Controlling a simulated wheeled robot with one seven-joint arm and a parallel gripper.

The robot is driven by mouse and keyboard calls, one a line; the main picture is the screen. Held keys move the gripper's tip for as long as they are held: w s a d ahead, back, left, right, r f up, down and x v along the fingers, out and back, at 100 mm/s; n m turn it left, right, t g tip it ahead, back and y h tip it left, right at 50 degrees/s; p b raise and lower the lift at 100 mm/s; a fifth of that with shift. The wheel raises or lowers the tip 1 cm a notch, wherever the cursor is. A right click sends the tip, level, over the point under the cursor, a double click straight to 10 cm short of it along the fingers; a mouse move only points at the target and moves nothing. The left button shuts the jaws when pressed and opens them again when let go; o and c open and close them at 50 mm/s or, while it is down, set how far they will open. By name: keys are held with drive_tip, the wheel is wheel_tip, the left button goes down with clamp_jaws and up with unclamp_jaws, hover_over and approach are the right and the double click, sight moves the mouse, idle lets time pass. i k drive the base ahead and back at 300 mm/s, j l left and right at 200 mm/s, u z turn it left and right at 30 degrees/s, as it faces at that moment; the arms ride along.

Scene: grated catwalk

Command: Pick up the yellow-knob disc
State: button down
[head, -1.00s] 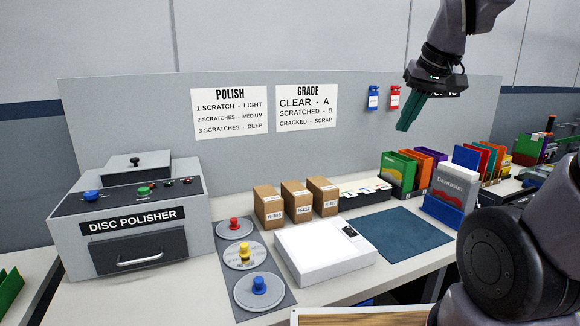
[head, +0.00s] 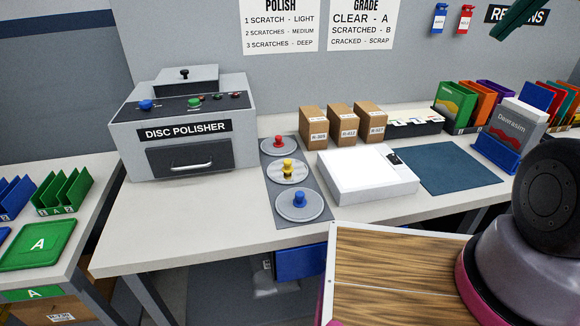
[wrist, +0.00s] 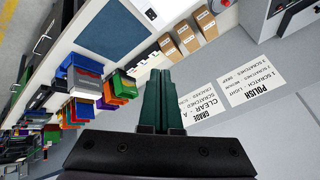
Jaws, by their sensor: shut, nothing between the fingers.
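The yellow-knob disc (head: 287,171) is a grey disc with an upright yellow knob. It lies on a dark mat (head: 268,190), between the red-knob disc (head: 279,146) behind it and the blue-knob disc (head: 299,204) in front. My gripper (head: 519,14) shows only in part at the top right of the head view, high above the table and far from the discs. In the wrist view its dark green fingers (wrist: 158,88) are together with nothing between them. The discs are not visible in the wrist view.
The disc polisher (head: 184,125) stands left of the mat. A white box-shaped device (head: 366,176) sits close to its right, then a blue mat (head: 446,168). Small brown boxes (head: 343,122) stand behind. The table's front left (head: 180,225) is clear.

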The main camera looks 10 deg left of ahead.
sight(286, 172)
drive_tip(key=k+j+z, duration=0.15)
drive_tip(key=j, duration=0.25)
drive_tip(key=k+j+z, duration=0.1)
drive_tip(key=j, duration=0.35)
drive_tip(key=k+j+z, duration=0.15)
drive_tip(key=k+j, duration=0.15)
